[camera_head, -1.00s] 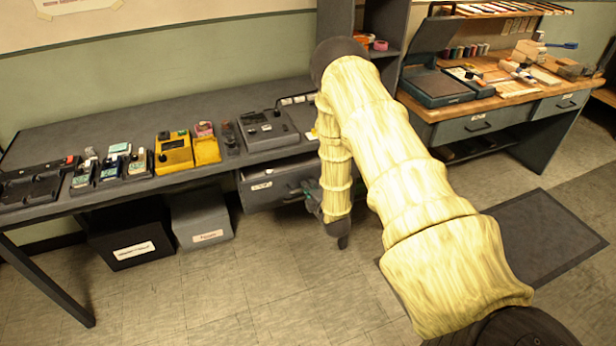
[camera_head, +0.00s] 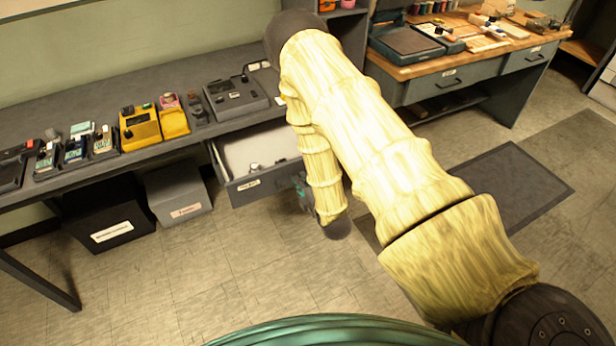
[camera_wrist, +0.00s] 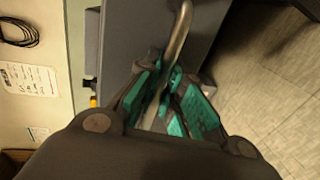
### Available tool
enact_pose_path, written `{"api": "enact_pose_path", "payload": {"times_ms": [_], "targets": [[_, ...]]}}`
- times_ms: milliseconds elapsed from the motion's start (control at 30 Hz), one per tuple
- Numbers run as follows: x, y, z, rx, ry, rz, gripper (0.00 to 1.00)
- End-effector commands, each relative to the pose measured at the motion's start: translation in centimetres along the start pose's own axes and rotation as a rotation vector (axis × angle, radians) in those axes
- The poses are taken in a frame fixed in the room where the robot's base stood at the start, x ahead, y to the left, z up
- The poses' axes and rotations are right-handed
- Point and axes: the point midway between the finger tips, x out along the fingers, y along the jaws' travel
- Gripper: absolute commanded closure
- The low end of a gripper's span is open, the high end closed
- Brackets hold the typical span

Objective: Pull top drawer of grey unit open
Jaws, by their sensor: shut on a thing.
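The grey drawer (camera_head: 262,183) under the grey bench stands pulled out in the head view. Its pale inside shows, with a few small items lying in it. My gripper (camera_wrist: 172,88) has teal finger pads closed around the metal bar handle (camera_wrist: 181,35) in the wrist view. In the head view my gripper (camera_head: 302,187) is at the right part of the drawer front, partly hidden by my arm. The drawer's right end is also hidden by my arm.
The grey bench (camera_head: 60,111) carries several devices, including a yellow one (camera_head: 140,128). A black box (camera_head: 108,222) and a grey box (camera_head: 178,193) stand on the floor under it. A wooden-topped workbench (camera_head: 430,65) is at the right. Floor before the drawer is clear.

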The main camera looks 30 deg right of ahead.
Motion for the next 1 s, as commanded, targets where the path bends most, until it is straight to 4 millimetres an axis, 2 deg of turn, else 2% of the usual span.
{"api": "enact_pose_path", "payload": {"times_ms": [367,400,500,533,833,1000], "targets": [[-0.1,-0.1,-0.2,0.0,0.003,-0.001,1.0],[-0.1,-0.1,-0.2,0.0,0.003,-0.001,0.89],[-0.1,-0.1,-0.2,0.0,0.003,-0.001,0.71],[-0.1,-0.1,-0.2,0.0,0.003,-0.001,0.69],[-0.2,0.0,-0.1,0.0,0.002,0.0,0.69],[-1.3,-0.1,-0.1,0.0,0.002,-0.001,0.69]]}}
